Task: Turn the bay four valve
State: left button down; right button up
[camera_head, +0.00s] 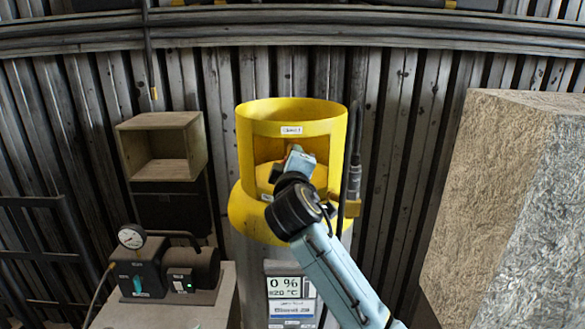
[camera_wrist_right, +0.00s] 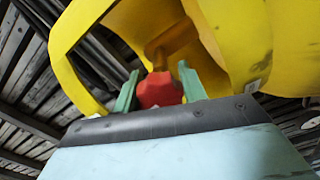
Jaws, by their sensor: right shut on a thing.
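A yellow-topped cylinder (camera_head: 245,200) stands upright at the centre of the head view, with a yellow guard collar (camera_head: 322,118) open at the front. My right gripper (camera_head: 297,158) reaches into the collar's opening from the lower right and hides most of the valve there. In the right wrist view, a red valve handle (camera_wrist_right: 160,91) sits between the two green fingers of my right gripper (camera_wrist_right: 158,92), which is shut on it. A yellow-brown valve body (camera_wrist_right: 172,42) shows behind the handle. My left gripper is not in view.
A pump with a gauge (camera_head: 132,237) stands on a grey block (camera_head: 222,290) at lower left. An open wooden box (camera_head: 160,122) is left of the cylinder. A large rough block (camera_head: 500,170) fills the right side. A ribbed wall (camera_head: 410,120) runs behind.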

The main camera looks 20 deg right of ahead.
jog(key=shift+f+m+b, duration=0.1)
jog(key=shift+m+b, duration=0.25)
jog(key=shift+m, duration=0.75)
jog(key=o, duration=1)
jog(key=shift+c, duration=0.2)
jog(key=shift+s, duration=0.15)
jog(key=b+v, duration=0.2)
jog(key=v, duration=1.1)
